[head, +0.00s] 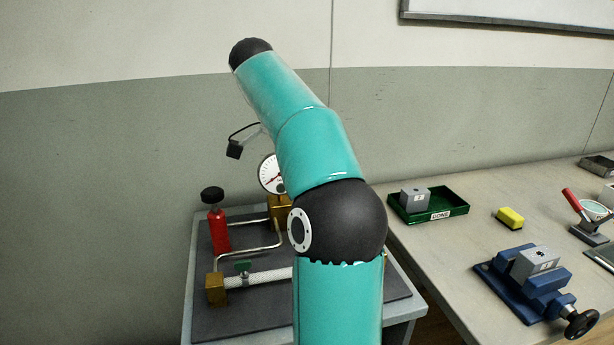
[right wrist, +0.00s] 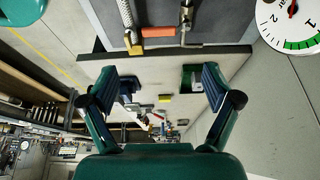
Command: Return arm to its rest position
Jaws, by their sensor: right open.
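My right arm rises through the middle of the head view and bends up to the left above the bench with the gauge. Its gripper is hidden from the head camera. In the right wrist view my right gripper (right wrist: 156,76) is open, with two dark blue fingers wide apart and nothing between them in its grasp. The fingers are clear of the bench and the pipework. My left gripper is not in view.
The right-hand table holds a green tray (head: 447,213), yellow sponge (head: 510,218) and blue vise (head: 520,292).

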